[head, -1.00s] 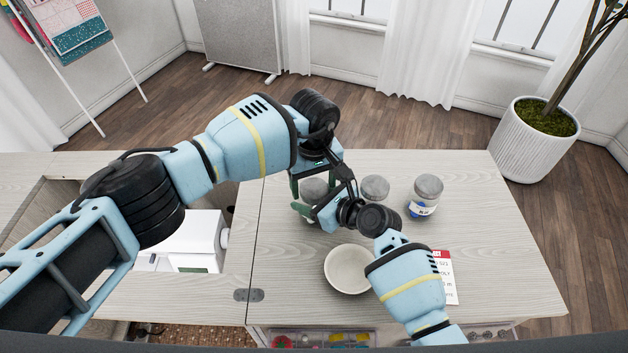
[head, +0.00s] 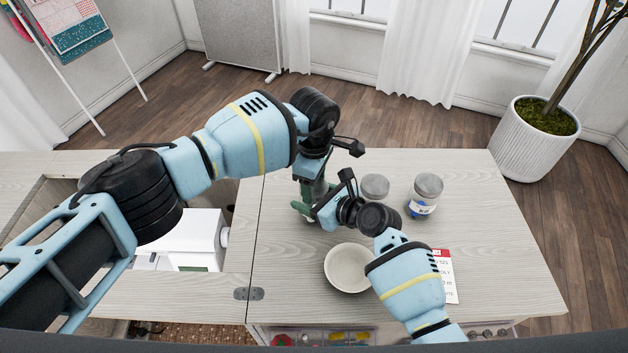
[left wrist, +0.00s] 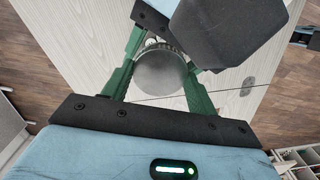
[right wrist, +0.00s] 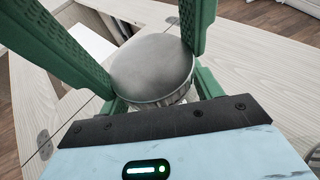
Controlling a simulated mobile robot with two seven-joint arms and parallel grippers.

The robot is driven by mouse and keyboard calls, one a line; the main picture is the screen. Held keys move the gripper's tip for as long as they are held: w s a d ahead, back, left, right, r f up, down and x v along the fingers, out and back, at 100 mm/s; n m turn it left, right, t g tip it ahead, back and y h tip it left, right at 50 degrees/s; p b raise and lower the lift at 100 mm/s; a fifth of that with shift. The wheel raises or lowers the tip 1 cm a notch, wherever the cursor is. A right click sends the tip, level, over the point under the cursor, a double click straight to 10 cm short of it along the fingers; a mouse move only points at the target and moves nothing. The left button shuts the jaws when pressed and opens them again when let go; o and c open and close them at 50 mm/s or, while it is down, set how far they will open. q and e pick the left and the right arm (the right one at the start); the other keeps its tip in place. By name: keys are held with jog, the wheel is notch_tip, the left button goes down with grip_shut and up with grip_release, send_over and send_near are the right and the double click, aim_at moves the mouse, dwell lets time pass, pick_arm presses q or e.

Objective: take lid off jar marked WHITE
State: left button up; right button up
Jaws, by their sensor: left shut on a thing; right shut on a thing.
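The held jar's round grey lid (left wrist: 160,72) sits between the green fingers of my left gripper (head: 314,190), which comes down from above and is shut on it. The lid also shows from the side in the right wrist view (right wrist: 152,68). My right gripper (head: 310,211) is shut on the jar (right wrist: 182,97) below the lid, from the near side. In the head view the grippers hide this jar and lid. I see no label on it, and cannot tell if there is a gap under the lid.
A grey-lidded jar (head: 375,187) stands close right of my grippers, and a jar with a blue label (head: 424,197) farther right. A pale bowl (head: 348,268) is in front, beside a red-and-white card (head: 447,277). A white machine (head: 190,240) sits left.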

pick_arm(q)
jog(key=shift+n, duration=0.7)
jog(key=o, duration=1.1)
jog(key=shift+r, duration=2.25)
jog(key=shift+r+m, duration=0.9)
jog(key=shift+m, duration=0.55)
jog(key=shift+r+m, duration=0.85)
jog(key=shift+m, duration=0.6)
jog(key=shift+c, duration=0.4)
jog(key=shift+f, duration=4)
